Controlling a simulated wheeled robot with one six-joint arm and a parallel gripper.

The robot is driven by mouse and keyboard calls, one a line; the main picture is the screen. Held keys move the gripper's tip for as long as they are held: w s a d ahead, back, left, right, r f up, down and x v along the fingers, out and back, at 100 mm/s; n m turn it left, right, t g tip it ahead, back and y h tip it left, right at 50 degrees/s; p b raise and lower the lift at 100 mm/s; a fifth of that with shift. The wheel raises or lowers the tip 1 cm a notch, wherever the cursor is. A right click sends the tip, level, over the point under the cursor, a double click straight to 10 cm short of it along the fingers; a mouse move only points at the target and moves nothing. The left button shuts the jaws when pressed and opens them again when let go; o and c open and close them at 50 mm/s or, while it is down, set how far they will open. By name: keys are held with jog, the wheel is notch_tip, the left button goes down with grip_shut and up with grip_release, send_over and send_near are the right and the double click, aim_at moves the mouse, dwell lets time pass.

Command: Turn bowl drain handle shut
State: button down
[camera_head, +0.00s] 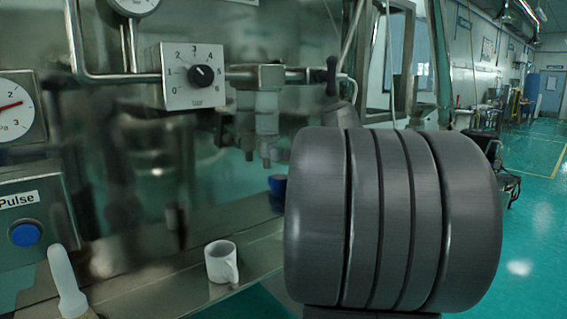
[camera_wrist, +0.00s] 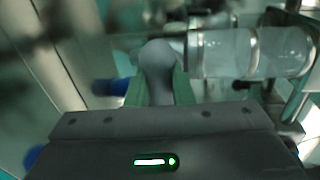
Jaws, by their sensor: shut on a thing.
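In the wrist view, a grey, round-topped handle (camera_wrist: 157,57) stands between the two fingers of my gripper (camera_wrist: 159,82). The fingers are shut on it, one at each side. The handle's lower part is hidden by the gripper body. A clear, cylindrical part with metal rings (camera_wrist: 245,52) lies just right of the handle. In the head view, my large dark arm link covers the right middle and hides the gripper. I cannot tell from these views how far the handle is turned.
In the head view, a white mug (camera_head: 221,263) stands on the metal bench (camera_head: 185,288), with a blue cup (camera_head: 277,184) farther back. A dial box (camera_head: 192,77), a gauge (camera_head: 17,108) and a blue button (camera_head: 25,235) are at left. Open green floor (camera_head: 535,220) lies at right.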

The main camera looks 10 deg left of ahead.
jog(key=shift+n, duration=0.3)
dwell(0.4)
jog(key=c, duration=1.3)
grip_release()
jog(key=b+v, duration=0.1)
jog(key=v, duration=1.2)
jog(key=shift+s+d+r, duration=0.1)
jog(key=shift+s+d, duration=0.15)
jog(key=shift+s, duration=0.1)
jog(key=shift+a, duration=0.1)
jog(key=x, duration=1.3)
jog(key=shift+w+a+p, duration=0.15)
jog(key=shift+w+p, duration=0.2)
